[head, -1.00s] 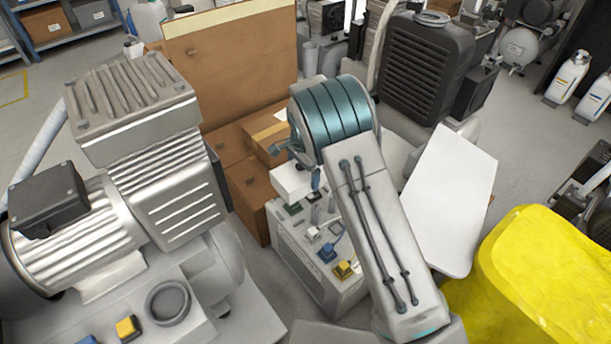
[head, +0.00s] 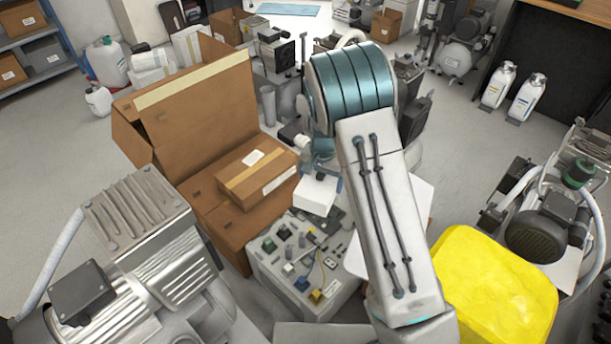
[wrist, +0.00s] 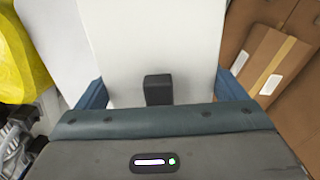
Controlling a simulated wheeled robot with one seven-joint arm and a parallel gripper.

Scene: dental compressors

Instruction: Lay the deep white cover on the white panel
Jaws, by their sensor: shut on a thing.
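The deep white cover (head: 316,194) is a white box-like piece held in my gripper (head: 320,174), above the grey control box. In the wrist view the cover (wrist: 155,45) fills the middle between the two blue fingers of my gripper (wrist: 160,92), which are shut on its sides. The white panel (head: 422,200) is a flat light sheet to the right of the cover, partly hidden behind my arm. A plain pale surface, probably the panel (wrist: 58,35), shows left of the cover in the wrist view. The cover is apart from the panel in the head view.
A grey control box (head: 290,262) with switches stands below the cover. Cardboard boxes (head: 215,185) stand close on the left. A yellow covered thing (head: 495,290) is at the right front. A ribbed metal compressor (head: 135,240) is at the left front. Bare floor (head: 470,140) lies behind the panel.

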